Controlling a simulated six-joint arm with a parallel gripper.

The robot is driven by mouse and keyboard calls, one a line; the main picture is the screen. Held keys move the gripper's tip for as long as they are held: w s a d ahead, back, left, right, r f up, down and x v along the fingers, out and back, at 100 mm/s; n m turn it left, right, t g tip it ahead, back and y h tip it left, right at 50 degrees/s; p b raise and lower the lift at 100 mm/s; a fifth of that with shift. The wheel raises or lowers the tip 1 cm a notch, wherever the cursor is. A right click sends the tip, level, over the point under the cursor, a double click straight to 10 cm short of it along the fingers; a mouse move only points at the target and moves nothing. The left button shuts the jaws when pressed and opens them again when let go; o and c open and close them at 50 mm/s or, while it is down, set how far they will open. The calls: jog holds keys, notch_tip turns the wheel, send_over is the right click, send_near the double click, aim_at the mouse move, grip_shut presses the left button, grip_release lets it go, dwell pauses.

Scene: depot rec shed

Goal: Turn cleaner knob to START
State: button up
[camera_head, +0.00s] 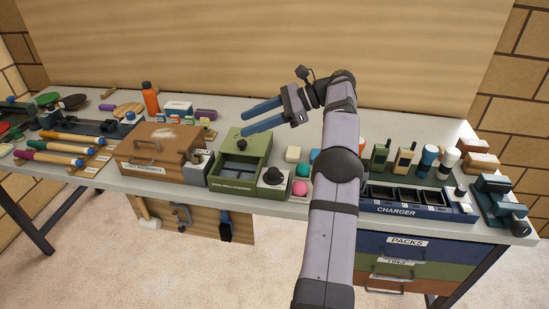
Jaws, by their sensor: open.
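The green cleaner box (223,181) stands on the bench left of the middle, with an open-looking recessed top and a label on its front too small to read fully. A black round knob (272,175) sits on a pale block at the box's right end. The START mark and the knob's pointing direction cannot be made out. My gripper (244,122) is in the air above and behind the green box, its two blue fingers pointing left. It is open, with nothing between the fingers, and apart from the knob.
A brown LOST PROPERTY box (150,165) stands left of the cleaner. A pink ball (300,188) lies just right of the knob. A blue CHARGER tray (400,209) stands further right, with several handheld devices behind it. My arm hides part of the bench between.

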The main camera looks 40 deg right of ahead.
jog(key=a+r+p, duration=0.1)
jog(key=a+r, duration=0.3)
jog(key=r, duration=0.2)
jog(key=m+g+h+p, duration=0.3)
jog(key=m+h+p, duration=0.1)
jog(key=m+h, duration=0.8)
send_near(274, 170)
jog(key=f+m, duration=0.1)
jog(key=shift+w+d+f+y, duration=0.1)
jog(key=shift+w+d+y, duration=0.05)
jog(key=shift+d+y, duration=0.2)
jog(key=shift+f, duration=0.1)
jog(key=shift+p+x, duration=0.7)
jog(key=shift+x, duration=2.8)
